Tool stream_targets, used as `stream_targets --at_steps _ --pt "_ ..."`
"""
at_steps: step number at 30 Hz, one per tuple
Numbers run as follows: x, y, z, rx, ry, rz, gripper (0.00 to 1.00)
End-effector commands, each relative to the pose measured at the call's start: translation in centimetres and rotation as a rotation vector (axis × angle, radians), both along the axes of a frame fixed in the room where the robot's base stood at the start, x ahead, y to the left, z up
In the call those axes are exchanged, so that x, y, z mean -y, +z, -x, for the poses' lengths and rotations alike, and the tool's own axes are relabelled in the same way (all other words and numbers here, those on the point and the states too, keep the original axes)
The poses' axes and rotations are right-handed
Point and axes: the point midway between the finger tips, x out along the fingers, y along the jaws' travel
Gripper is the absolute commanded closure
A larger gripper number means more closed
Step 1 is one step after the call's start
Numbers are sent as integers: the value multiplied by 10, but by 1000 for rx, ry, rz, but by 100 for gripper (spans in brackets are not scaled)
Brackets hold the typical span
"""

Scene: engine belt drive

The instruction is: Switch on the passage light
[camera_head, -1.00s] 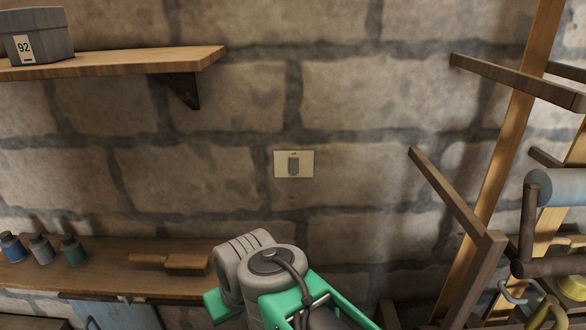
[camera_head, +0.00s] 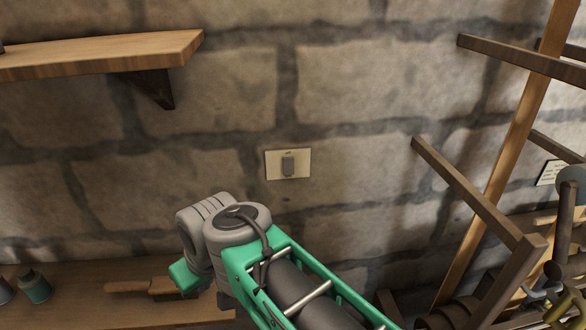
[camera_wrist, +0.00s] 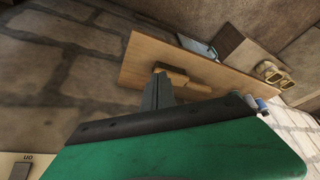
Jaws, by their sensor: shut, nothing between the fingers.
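The light switch (camera_head: 288,164) is a cream plate with a grey rocker, set on the stone wall in the middle of the head view. Part of it also shows at the lower left edge of the wrist view (camera_wrist: 20,170), with small lettering. My gripper (camera_wrist: 159,90) is shut and empty in the wrist view, its fingers pointing towards a wooden shelf and not at the switch. In the head view my arm's end is below and left of the switch, apart from it; the fingertips cannot be made out there.
A wooden shelf (camera_head: 100,55) with a dark bracket is at the upper left. A lower shelf (camera_head: 70,275) holds small jars (camera_head: 34,287) and a wooden-handled brush-like item (camera_head: 140,287). A wooden rack (camera_head: 470,195) with projecting arms stands at right. The wall around the switch is clear.

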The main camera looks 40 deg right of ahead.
Motion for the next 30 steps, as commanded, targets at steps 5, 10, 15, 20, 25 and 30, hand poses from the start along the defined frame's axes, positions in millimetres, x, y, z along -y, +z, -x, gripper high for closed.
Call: stream_targets --at_steps 5,10,15,20,25,30 --pt "68 74 -60 96 184 33 100" --pt "186 141 -64 193 437 179 100" --pt "274 170 -14 212 635 329 100" --pt "299 176 14 207 717 384 100" --pt "298 177 15 207 722 385 100" --pt "298 173 13 208 721 385 100"
